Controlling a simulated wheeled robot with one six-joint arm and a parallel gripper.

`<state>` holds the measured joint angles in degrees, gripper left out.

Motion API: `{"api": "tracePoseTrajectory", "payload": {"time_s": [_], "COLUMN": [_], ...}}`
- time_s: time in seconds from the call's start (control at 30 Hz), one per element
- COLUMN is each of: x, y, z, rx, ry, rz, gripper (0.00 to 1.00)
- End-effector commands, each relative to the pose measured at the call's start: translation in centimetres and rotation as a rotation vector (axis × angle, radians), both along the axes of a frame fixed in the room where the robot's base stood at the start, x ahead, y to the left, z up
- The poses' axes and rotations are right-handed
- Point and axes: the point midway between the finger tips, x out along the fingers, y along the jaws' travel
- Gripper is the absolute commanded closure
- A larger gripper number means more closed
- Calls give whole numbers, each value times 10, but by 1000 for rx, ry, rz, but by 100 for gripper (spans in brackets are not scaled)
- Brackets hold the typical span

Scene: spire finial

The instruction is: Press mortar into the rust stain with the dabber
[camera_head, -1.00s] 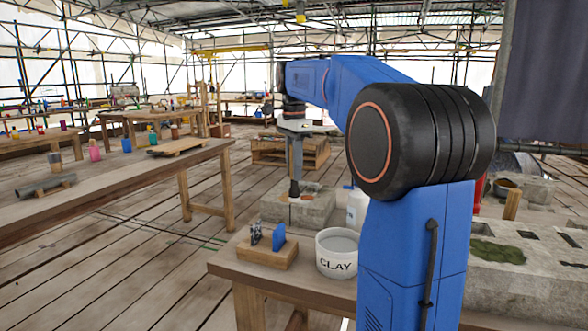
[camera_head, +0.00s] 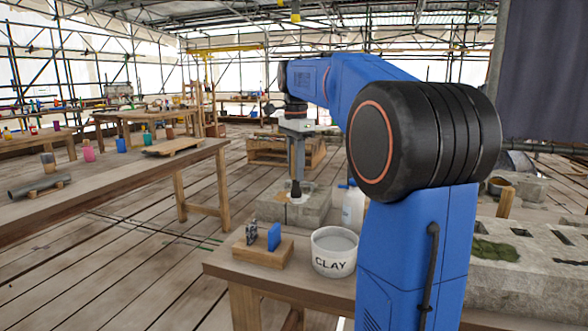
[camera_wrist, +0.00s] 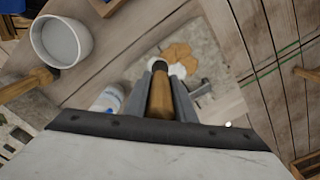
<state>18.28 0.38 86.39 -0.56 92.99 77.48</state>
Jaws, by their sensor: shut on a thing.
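My gripper (camera_head: 297,150) points down over a grey stone block (camera_head: 268,212) and is shut on the dabber. In the wrist view the dabber (camera_wrist: 160,98) shows a wooden handle between the two fingers and a dark head. In the head view its dark head (camera_head: 296,187) is just above or against the block's top. White mortar (camera_wrist: 178,70) lies on the stone right by the dabber head. The orange-brown rust stain (camera_wrist: 180,52) shows beyond it. The head hides part of the mortar, so I cannot tell whether they touch.
A white bowl marked CLAY (camera_head: 334,252) and a wooden block holding a blue piece (camera_head: 274,237) stand on the near table. A white bottle (camera_head: 353,206) stands beside the stone block. A mossy stone (camera_head: 495,251) is at right. Floor to the left is open.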

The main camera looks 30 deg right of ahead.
Motion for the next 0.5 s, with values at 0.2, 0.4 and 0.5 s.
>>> {"api": "tracePoseTrajectory", "payload": {"time_s": [0.2, 0.4, 0.5], "x": [-4, -7, -8], "y": [-3, -6, -6], "z": [-2, -3, -3], "rx": [1, 1, 1], "ry": [6, 7, 8], "rz": [0, 0, 0], "gripper": [100, 100, 100]}}
